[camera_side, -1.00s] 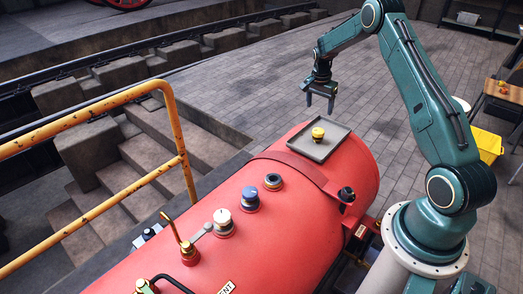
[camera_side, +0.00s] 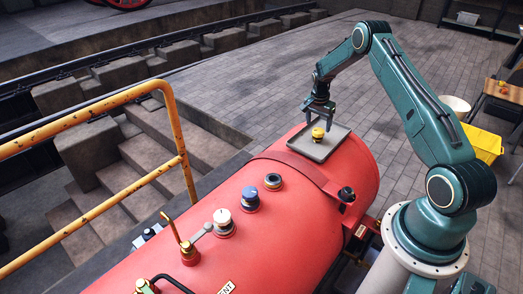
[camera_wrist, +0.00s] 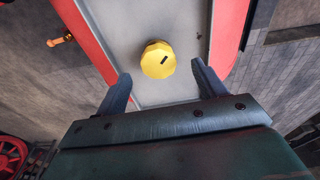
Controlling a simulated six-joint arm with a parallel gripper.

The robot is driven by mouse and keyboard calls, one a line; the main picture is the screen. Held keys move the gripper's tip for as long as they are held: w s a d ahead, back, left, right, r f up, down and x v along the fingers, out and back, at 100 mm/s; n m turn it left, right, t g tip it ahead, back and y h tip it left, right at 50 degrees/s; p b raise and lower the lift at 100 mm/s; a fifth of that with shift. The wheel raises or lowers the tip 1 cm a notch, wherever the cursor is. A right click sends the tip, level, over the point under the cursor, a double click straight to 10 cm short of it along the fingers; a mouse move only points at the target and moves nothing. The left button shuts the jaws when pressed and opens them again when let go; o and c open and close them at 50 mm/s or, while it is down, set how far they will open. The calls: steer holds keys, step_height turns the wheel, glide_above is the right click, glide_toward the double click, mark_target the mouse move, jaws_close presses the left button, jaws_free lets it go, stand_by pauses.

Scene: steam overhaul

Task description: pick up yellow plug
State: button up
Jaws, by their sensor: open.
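The yellow plug (camera_side: 318,134) stands on a grey tray (camera_side: 335,143) on top of the red boiler. In the wrist view the yellow plug (camera_wrist: 158,60) is faceted, with a dark slot on its top, and lies just ahead of the fingertips, between their lines. My gripper (camera_side: 319,119) is open and empty, pointing down above the tray, with its fingers close over the plug. In the wrist view the two fingers of my gripper (camera_wrist: 161,82) stand apart on either side. Whether they touch the plug cannot be told.
The red boiler (camera_side: 285,228) carries several fittings in a row, among them a blue-capped one (camera_side: 250,199) and a white-capped one (camera_side: 223,222). A yellow railing (camera_side: 177,125) stands at left. A yellow bin (camera_side: 482,143) is at right.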

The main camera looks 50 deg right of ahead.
mark_target(319, 130)
steer(key=shift+f, duration=0.15)
steer(key=shift+s+d+f, duration=0.1)
steer(key=shift+d+f, duration=0.15)
steer(key=shift+f, duration=0.95)
steer(key=shift+d+f, duration=0.2)
steer(key=shift+f, duration=1)
steer(key=shift+c, duration=0.2)
steer(key=c, duration=1.1)
